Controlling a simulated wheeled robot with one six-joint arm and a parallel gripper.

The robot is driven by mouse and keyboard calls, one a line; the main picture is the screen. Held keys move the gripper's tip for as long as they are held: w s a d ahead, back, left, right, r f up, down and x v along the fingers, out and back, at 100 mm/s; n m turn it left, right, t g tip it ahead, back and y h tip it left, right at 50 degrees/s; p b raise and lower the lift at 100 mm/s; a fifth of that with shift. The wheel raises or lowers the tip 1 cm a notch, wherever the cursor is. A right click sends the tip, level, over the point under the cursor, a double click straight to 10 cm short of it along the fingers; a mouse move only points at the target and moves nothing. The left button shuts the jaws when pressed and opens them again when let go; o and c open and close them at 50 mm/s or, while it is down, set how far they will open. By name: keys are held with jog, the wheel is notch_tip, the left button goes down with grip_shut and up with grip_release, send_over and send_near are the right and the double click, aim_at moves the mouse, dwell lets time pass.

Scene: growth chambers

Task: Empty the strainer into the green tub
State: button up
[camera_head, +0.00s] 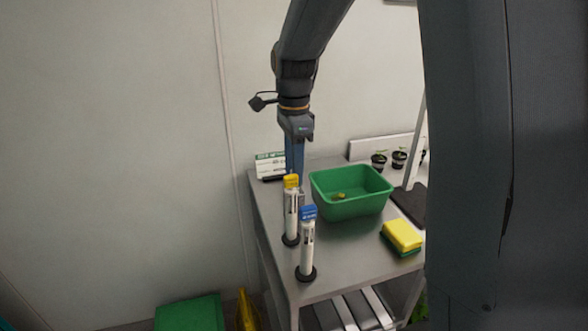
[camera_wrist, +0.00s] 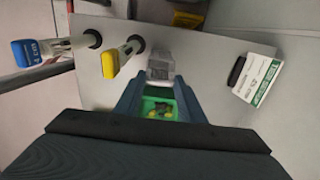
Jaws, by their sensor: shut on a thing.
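The green tub (camera_head: 350,205) stands on the metal table, with a small yellow-green lump inside. My gripper (camera_head: 295,172) points down over the table's left part, left of the tub. In the wrist view my gripper (camera_wrist: 161,82) has its blue fingers shut on a grey, partly see-through piece, which I take for the strainer (camera_wrist: 161,66). Most of it is hidden, so I cannot tell its tilt. Green with yellow-green bits shows between the fingers; I cannot tell whether it is the tub or the strainer's inside.
Two white cylinders, one yellow-capped (camera_head: 291,215) and one blue-capped (camera_head: 308,250), stand at the table's left front. A card (camera_head: 270,165) stands at the back left. A yellow and green sponge (camera_head: 402,238) lies front right. Small potted plants (camera_head: 379,161) stand at the back.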

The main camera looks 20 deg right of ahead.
jog(key=shift+r+p, duration=2.9)
jog(key=shift+r, duration=0.8)
